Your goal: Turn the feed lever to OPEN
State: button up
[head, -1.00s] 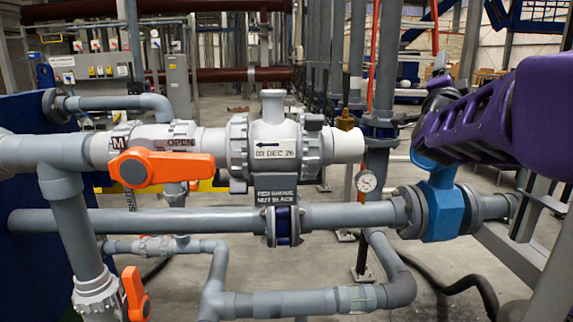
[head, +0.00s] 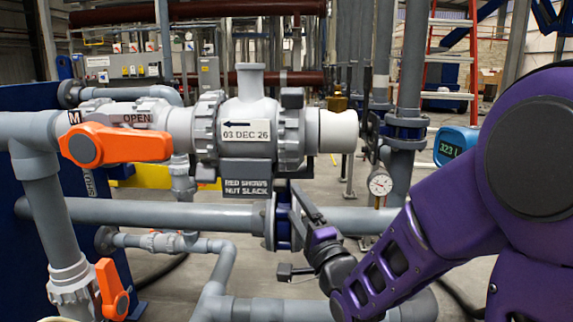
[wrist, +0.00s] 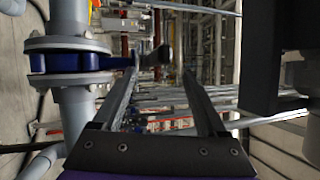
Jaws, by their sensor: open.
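A second, smaller orange lever (head: 112,289) stands nearly upright on the lower left pipe. No label shows which one is the feed lever. My gripper (head: 289,230) is open, in front of the blue-centred pipe flange and right of both levers. In the wrist view my open gripper (wrist: 160,72) has a small dark rounded part between or beyond its fingertips; I cannot tell what it is.
The blue-centred flange (wrist: 68,62) is close to the left finger in the wrist view. A grey valve body (head: 247,130) with a date tag sits above my gripper. A pressure gauge (head: 380,183) and a blue display (head: 456,145) stand at right.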

aim_at(281, 182)
jog(key=x, duration=0.9)
jog(key=shift+s+a, duration=0.15)
jog(key=shift+a, duration=0.05)
jog(key=c, duration=0.9)
jog(key=shift+d+r+p, duration=0.1)
jog(key=shift+r+p, duration=0.05)
jog(key=shift+p, duration=0.4)
jog(key=shift+c, duration=0.2)
